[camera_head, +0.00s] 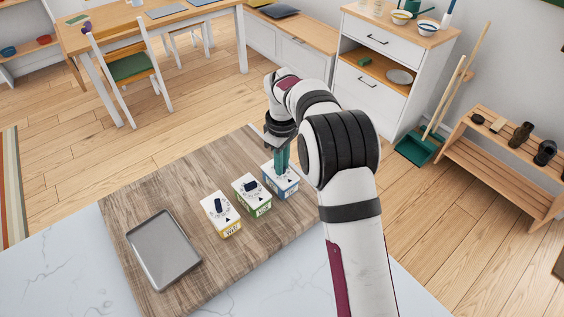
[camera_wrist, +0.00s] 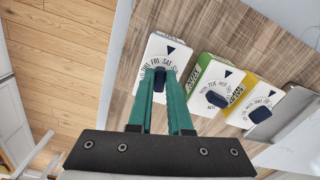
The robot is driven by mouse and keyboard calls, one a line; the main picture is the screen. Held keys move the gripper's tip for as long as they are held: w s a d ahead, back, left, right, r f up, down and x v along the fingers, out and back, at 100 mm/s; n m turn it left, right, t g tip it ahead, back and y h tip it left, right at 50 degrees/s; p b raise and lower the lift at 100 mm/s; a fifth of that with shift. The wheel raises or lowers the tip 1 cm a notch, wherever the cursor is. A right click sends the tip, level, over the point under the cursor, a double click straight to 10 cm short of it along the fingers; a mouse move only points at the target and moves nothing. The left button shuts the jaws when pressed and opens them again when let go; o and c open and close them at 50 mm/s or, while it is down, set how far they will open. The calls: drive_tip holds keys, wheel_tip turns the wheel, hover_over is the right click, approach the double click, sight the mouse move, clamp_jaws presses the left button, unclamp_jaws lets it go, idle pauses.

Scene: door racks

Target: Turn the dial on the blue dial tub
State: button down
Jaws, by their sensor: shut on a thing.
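The blue dial tub (camera_head: 286,187) is a small white box with a blue lower side, the rightmost of three tubs on the wooden board. In the wrist view its white top (camera_wrist: 155,48) shows day letters, including FRI and SAT, around a dark dial knob (camera_wrist: 160,78), with a black triangle beyond it. My gripper (camera_head: 279,165) comes down from above onto this tub. In the wrist view its two green fingers (camera_wrist: 162,84) are shut on the dark knob, one on each side. The fingers hide part of the lettering.
A green dial tub (camera_head: 252,195) and a yellow dial tub (camera_head: 221,214) stand in a row to the left on the wooden board (camera_head: 120,205). A grey metal tray (camera_head: 163,250) lies at the board's left. The board rests on a white marble counter (camera_head: 65,270).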

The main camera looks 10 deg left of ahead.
drive_tip(key=shift+m, duration=0.3)
drive_tip(key=shift+s+a+m, duration=0.15)
drive_tip(key=shift+m, duration=2.95)
drive_tip(key=c, duration=0.8)
unclamp_jaws()
drive_tip(key=shift+c, duration=0.2)
wheel_tip(320, 180, up, 16)
